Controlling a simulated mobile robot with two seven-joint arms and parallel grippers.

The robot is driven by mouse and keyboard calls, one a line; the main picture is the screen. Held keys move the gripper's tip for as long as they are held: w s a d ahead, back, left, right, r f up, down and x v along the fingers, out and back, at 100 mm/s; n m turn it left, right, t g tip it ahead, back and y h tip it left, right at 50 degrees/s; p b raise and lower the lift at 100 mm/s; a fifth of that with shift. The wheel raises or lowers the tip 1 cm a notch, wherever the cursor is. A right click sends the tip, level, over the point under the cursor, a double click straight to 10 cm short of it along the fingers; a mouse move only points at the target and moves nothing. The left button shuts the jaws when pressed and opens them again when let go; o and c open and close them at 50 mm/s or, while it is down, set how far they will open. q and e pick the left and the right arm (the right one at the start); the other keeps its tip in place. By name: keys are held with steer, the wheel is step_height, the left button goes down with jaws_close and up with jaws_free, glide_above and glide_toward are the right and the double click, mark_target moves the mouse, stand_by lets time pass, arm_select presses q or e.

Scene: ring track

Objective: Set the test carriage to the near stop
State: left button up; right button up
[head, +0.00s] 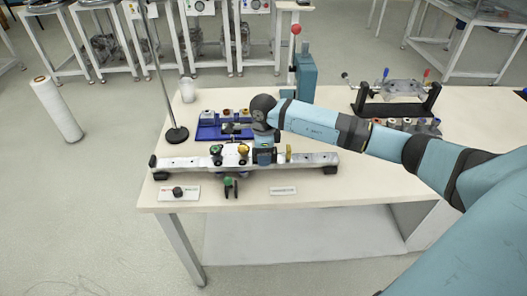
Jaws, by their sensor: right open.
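A pale rail (170,162) with black end feet runs left to right along the near side of the table. Small fittings sit along its middle: a green-topped piece (216,150), a yellow-topped piece (243,149) and an upright gold piece (288,152). I cannot tell which is the test carriage or the near stop. My right gripper (264,157) points down over the rail, between the yellow-topped and gold pieces. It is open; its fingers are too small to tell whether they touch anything. My left gripper is out of view.
A green and black fitting (230,187) hangs in front of the rail, between two label plates (180,193) (283,190). A blue tray (208,133) with small parts lies behind. A tall pole stand (177,134), white cup (187,90) and teal lever press (305,75) stand farther back.

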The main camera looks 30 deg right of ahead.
mark_target(318, 157)
jaws_close()
steer(key=s+d, duration=0.2)
steer(key=d, duration=0.2)
steer(key=s+d+b, duration=0.1)
steer(key=s+d, duration=0.2)
steer(key=d, duration=0.2)
steer(key=s+d, duration=0.3)
steer(key=d, duration=0.1)
steer(key=shift+s+d+b, duration=0.1)
steer(key=shift+d+b, duration=0.2)
steer(key=shift+s+d, duration=0.35)
steer(key=shift+d, duration=0.15)
steer(key=shift+d+r, duration=0.1)
steer(key=shift+c, duration=2)
jaws_free()
steer(key=o, duration=0.4)
steer(key=shift+s+d, duration=0.1)
steer(key=shift+s, duration=0.05)
